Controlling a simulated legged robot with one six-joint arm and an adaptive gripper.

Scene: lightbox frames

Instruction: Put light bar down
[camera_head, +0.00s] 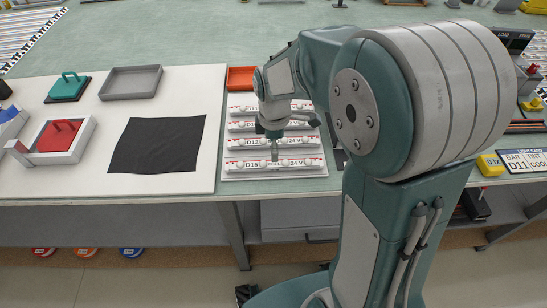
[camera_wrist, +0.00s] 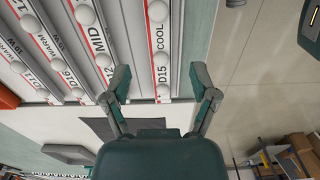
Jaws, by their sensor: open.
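Several white light bars with round bulbs and red-edged labels lie in rows on a pale rack (camera_head: 225,110). The front bar, D15 (camera_head: 240,166), lies in the row nearest the table's front edge; in the wrist view this bar (camera_wrist: 158,42) reads D15 COOL. My gripper (camera_head: 275,152) points down over it. In the wrist view, my gripper (camera_wrist: 160,80) is open, with one finger on each side of the bar's line. Whether the fingers touch the bar cannot be told. Part of the rows behind is hidden by my wrist.
An orange bin (camera_head: 240,78) stands behind the rack. A yellow block (camera_head: 490,165) is at the right.

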